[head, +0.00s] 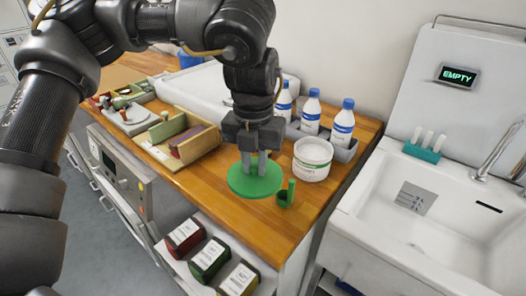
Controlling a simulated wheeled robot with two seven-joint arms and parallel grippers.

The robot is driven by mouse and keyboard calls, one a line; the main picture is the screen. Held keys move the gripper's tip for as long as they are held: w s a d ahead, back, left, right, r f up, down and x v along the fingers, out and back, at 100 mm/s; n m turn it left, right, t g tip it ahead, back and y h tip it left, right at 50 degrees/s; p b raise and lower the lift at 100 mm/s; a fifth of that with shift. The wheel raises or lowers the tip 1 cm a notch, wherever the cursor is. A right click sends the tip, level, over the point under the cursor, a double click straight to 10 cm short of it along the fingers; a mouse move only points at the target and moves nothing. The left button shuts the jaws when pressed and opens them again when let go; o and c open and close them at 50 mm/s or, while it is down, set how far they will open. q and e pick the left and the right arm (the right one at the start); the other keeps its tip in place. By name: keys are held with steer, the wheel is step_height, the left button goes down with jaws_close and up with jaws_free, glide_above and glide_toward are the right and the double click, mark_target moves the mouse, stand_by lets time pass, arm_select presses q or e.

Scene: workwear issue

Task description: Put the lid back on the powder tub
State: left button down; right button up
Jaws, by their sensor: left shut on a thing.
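The green round lid (256,182) is directly under my left gripper (254,170). The gripper points down and its fingers are shut on the middle of the lid. The lid looks level; I cannot tell whether it touches the worktop or hangs slightly above it. The tub's top looks white, and its contents cannot be made out. My right gripper is not in view.
A small green scoop (286,195) stands right of the lid. Several blue-capped bottles (311,112) stand in a grey tray behind the tub. A wooden box (181,138) lies to the left. A white sink (440,215) is at the right, beyond the worktop's edge.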

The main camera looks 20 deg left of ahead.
mark_target(232, 168)
arm_select(q)
steer(key=n, duration=0.4)
steer(key=shift+w+a+f, duration=0.15)
steer(key=shift+a+f, duration=0.15)
steer(key=shift+a, duration=0.1)
steer(key=n, duration=0.3)
steer(key=a+n, duration=0.1)
steer(key=n, duration=0.1)
steer(key=shift+w+f, duration=0.1)
steer(key=shift+f, duration=0.25)
steer(key=n, duration=0.3)
steer(key=shift+a+f, duration=0.15)
steer(key=shift+a, duration=0.05)
steer(key=n, duration=0.3)
steer(key=a+n, duration=0.1)
steer(key=n, duration=0.1)
steer(key=shift+w+f, duration=0.1)
steer(key=shift+f, duration=0.2)
steer(key=n, duration=0.2)
steer(key=shift+a+f+n, duration=0.15)
steer(key=shift+f+n, duration=0.05)
steer(key=shift+n, duration=0.2)
steer(key=n, duration=0.3)
steer(key=a+n, duration=0.1)
steer(key=shift+f+n, duration=0.3)
steer(key=shift+f, duration=0.05)
steer(key=n, duration=0.5)
steer(key=a+f+n, duration=0.1)
steer(key=n, duration=0.1)
steer(key=shift+w, duration=0.1)
